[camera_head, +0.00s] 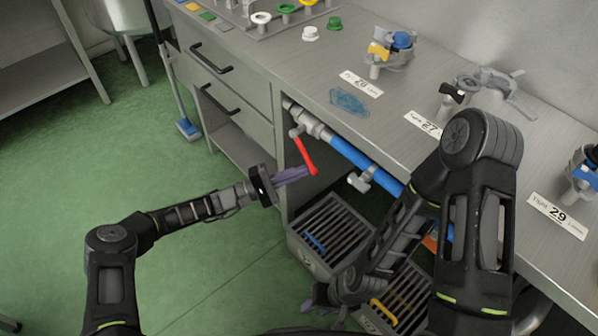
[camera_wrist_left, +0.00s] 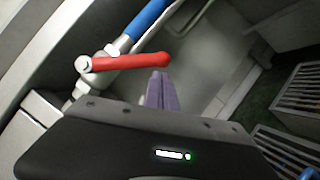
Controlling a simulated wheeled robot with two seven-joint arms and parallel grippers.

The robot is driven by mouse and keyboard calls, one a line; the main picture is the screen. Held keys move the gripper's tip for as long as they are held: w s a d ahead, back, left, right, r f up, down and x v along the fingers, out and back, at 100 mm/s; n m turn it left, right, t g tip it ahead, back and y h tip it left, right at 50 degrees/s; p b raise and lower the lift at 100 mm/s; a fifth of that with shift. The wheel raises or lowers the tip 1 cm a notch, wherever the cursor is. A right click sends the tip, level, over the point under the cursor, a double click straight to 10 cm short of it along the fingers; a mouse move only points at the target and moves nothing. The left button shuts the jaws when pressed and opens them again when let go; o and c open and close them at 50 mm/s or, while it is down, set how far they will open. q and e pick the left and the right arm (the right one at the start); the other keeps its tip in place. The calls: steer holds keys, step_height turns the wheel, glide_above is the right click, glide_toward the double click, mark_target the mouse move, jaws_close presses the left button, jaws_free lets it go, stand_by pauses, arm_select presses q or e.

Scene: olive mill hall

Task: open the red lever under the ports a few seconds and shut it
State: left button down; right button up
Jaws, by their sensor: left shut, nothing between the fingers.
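The red lever (camera_head: 304,156) sits on a valve of the pipe under the counter's front edge. In the head view it slants down to the right, angled away from the blue pipe (camera_head: 352,154). My left gripper (camera_head: 306,172) is shut and empty, its purple fingers beside the lever's lower end. In the left wrist view the red lever (camera_wrist_left: 130,62) lies across the picture, and the purple fingertips (camera_wrist_left: 160,76) are just below its free end. I cannot tell whether they touch. My right gripper (camera_head: 318,302) is low near the crates, partly hidden by its arm; its fingers are unclear.
A second valve with a pale handle (camera_head: 360,181) is further right on the pipe. Slatted grey crates (camera_head: 330,232) stand on the floor below. The counter (camera_head: 300,68) carries fittings and numbered labels.

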mark_target(313, 173)
arm_select(q)
steer(key=shift+s+d+r+n, duration=0.15)
steer(key=shift+s+d+n, duration=0.05)
steer(key=shift+s+n, duration=0.1)
steer(key=shift+s+d+r+n+t, duration=0.1)
steer(key=shift+n+t, duration=0.2)
steer(key=shift+s+d+r+n+t+h+p, duration=0.15)
steer(key=shift+s+d+r+n+t+p, duration=0.25)
steer(key=shift+s+r+n+t, duration=0.5)
steer(key=shift+s+d+r+n+t+h+p, duration=0.2)
steer(key=shift+d+r+n, duration=0.35)
steer(key=shift+n, duration=0.75)
steer(key=shift+s+d+r+n+t+h+p, duration=0.15)
steer(key=shift+s+d+r+n+t+p, duration=0.3)
steer(key=shift+s+r+n, duration=0.5)
steer(key=shift+w+a+f, duration=0.1)
steer(key=shift+w+f, duration=0.05)
steer(key=shift+w, duration=0.1)
